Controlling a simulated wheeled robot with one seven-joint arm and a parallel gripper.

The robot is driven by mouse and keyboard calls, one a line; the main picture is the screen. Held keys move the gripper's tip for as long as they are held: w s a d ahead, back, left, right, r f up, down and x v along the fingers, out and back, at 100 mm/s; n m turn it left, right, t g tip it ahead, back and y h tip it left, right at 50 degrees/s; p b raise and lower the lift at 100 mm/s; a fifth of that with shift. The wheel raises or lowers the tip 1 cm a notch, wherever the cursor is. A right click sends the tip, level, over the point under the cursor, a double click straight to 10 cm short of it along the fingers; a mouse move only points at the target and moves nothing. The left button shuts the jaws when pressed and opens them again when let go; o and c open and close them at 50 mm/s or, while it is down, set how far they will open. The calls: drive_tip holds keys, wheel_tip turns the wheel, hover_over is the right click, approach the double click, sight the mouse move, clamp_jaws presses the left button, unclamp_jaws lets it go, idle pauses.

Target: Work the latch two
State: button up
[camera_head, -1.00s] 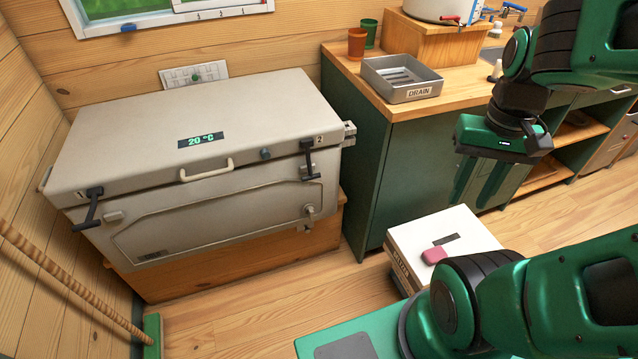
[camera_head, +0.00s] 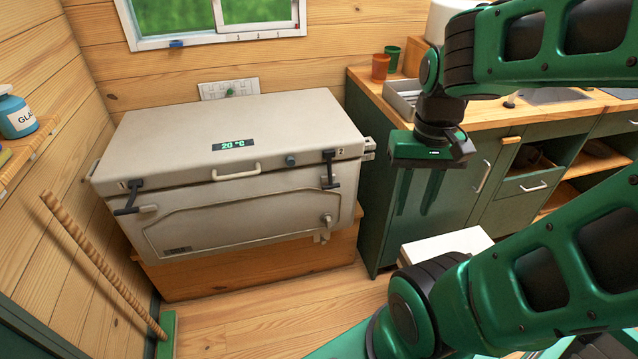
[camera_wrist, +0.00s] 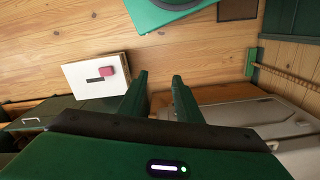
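A large pale grey cooler (camera_head: 180,143) with a display reading 20 °C stands on a wooden base by the wall. Latch two (camera_head: 329,170), a black lever beside a small "2", is at the right of its front; its handle hangs down over the front. My gripper (camera_head: 414,205) hangs fingers down, right of the cooler and latch two, apart from both. In the wrist view its two fingers (camera_wrist: 161,85) are spread with nothing between them.
A green counter (camera_head: 392,220) with a wooden top stands right of the cooler. A white box (camera_wrist: 85,84) with a pink item (camera_wrist: 108,71) on it sits low nearby. A broom-like pole (camera_head: 105,265) leans at the left. Floor is open before the cooler.

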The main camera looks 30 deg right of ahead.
drive_tip(key=shift+o, duration=1.2)
drive_tip(key=o, duration=0.5)
drive_tip(key=shift+s+r, duration=0.2)
drive_tip(key=shift+s, duration=0.15)
drive_tip(key=o, duration=0.4)
drive_tip(key=shift+w, duration=0.25)
drive_tip(key=n+t, duration=0.5)
approach(331, 181)
drive_tip(key=x, duration=0.9)
drive_tip(key=shift+w+d+f, duration=0.1)
drive_tip(key=shift+f, duration=0.05)
drive_tip(key=shift+c, duration=0.6)
